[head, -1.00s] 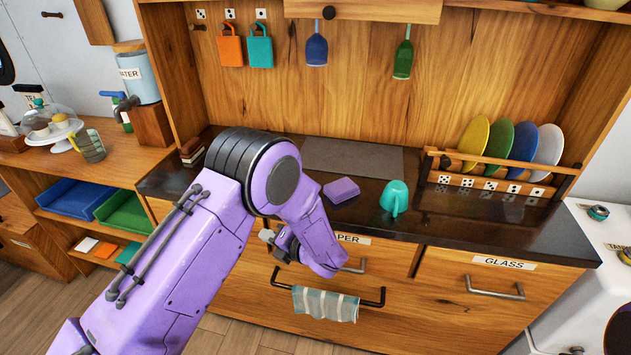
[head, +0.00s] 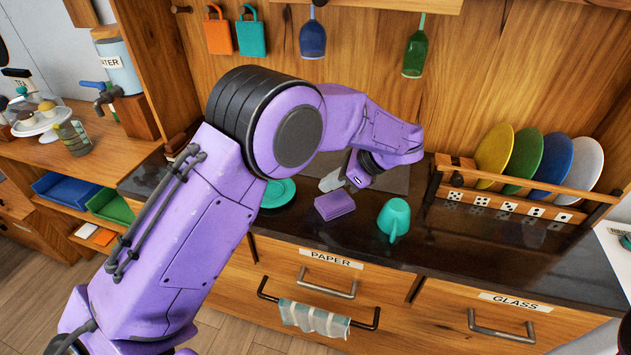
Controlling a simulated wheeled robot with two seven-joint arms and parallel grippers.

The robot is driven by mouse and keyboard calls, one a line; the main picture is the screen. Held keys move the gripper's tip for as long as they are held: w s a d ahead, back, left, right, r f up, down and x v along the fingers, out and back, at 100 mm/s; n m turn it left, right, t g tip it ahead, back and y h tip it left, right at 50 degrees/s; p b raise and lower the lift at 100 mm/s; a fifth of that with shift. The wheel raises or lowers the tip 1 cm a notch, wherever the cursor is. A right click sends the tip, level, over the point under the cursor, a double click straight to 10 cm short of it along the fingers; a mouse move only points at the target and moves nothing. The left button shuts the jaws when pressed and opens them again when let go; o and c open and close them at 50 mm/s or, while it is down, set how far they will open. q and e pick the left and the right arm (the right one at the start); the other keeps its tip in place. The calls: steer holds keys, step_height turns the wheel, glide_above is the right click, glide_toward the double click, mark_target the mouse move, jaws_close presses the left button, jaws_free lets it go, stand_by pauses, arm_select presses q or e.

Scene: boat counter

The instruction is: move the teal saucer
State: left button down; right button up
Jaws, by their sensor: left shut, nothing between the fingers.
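The teal saucer (head: 277,194) lies on the dark counter, its left part hidden behind my left arm. My left gripper (head: 328,184) is shut and empty. It is low over the counter to the right of the saucer and apart from it in the picture; its exact height is hard to tell. My right gripper is not in view.
A purple block (head: 335,205) lies just in front of my left gripper. A teal mug (head: 393,218) stands to its right. A wooden rack (head: 447,205) holds several coloured plates at the right. A grey mat (head: 398,178) lies behind; the front right counter is clear.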

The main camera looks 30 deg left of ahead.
mark_target(277, 193)
arm_select(q)
steer(key=shift+w, duration=0.4)
steer(key=shift+a+f, duration=0.1)
steer(key=shift+a, duration=0.1)
steer(key=s+a+f+p, duration=0.2)
steer(key=a, duration=0.1)
steer(key=shift+a+f, duration=0.15)
steer(key=shift+f, duration=0.1)
steer(key=x, duration=0.1)
steer(key=p+x, duration=0.1)
steer(key=x, duration=0.2)
steer(key=shift+w+f+p, duration=0.25)
steer(key=shift+w+p, duration=0.1)
steer(key=shift+p, duration=0.05)
steer(key=shift+s+a+f, duration=0.1)
steer(key=shift+a+f, duration=0.15)
steer(key=shift+f, duration=0.05)
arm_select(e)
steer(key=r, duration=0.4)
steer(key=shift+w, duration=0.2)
